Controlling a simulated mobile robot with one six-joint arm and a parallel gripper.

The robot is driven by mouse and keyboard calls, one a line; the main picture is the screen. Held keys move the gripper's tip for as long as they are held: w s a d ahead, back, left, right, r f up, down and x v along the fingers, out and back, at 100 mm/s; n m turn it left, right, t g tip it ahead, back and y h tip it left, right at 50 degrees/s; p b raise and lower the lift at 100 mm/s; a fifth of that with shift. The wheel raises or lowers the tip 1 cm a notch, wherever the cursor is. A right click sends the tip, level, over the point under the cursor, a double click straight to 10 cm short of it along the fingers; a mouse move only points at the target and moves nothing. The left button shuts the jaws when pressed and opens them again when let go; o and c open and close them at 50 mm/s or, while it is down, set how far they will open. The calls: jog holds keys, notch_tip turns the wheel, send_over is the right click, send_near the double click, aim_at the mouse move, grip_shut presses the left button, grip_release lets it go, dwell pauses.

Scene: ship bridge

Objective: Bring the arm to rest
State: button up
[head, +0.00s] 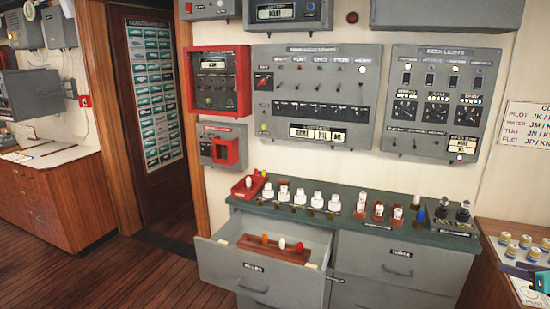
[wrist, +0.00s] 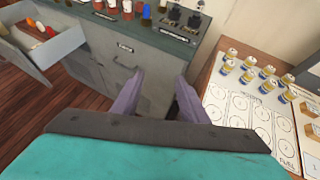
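My gripper (wrist: 159,78) shows in the wrist view with its two grey-purple fingers apart and nothing between them. Its teal body fills the bottom of that view. The fingers point toward the grey drawer cabinet (wrist: 105,50) and the gap beside the wooden counter. In the head view only a teal part of my arm shows at the lower right edge, over that counter; the fingers cannot be made out there.
An open drawer (head: 218,272) holding a wooden rack juts from the cabinet; it also shows in the wrist view (wrist: 65,45). Bottles and fittings line the green cabinet top (head: 330,222). Several small cans (wrist: 228,68) stand on the right counter. Floor (head: 140,280) is clear at left.

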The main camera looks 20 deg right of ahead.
jog(key=w+a+f+n+y, duration=0.25)
jog(key=w+a+f, duration=0.35)
jog(key=w+a, duration=0.35)
jog(key=w+a+f+n+y, duration=0.1)
jog(key=w+a+f+y, duration=0.2)
jog(key=w+a+f, duration=0.5)
jog(key=w+a+f+n+g+y, duration=0.3)
jog(key=a+f, duration=0.5)
jog(key=a, duration=0.6)
jog(key=w+a+f+n+g+y, duration=0.1)
jog(key=w+a+f+n+g, duration=0.3)
jog(key=a+f, duration=0.75)
jog(key=s+a+f+n+g, duration=0.2)
jog(key=s+a+f, duration=0.25)
jog(key=a, duration=0.35)
jog(key=s+a+f+n+g, duration=0.25)
jog(key=s+a+f, duration=0.2)
jog(key=a, duration=0.45)
jog(key=s+a+f+n+g, duration=0.1)
jog(key=s+a+f+n, duration=0.3)
jog(key=a, duration=0.4)
jog(key=s+a+f+n+g+h, duration=0.35)
jog(key=s+f+n, duration=0.3)
jog(key=s, duration=0.55)
jog(key=s+d+f+n+g+h, duration=0.1)
jog(key=s+d+n, duration=0.4)
jog(key=n, duration=0.8)
jog(key=shift+s+d+f+g+h, duration=0.3)
jog(key=shift+s+h, duration=0.6)
jog(key=shift+s, duration=0.2)
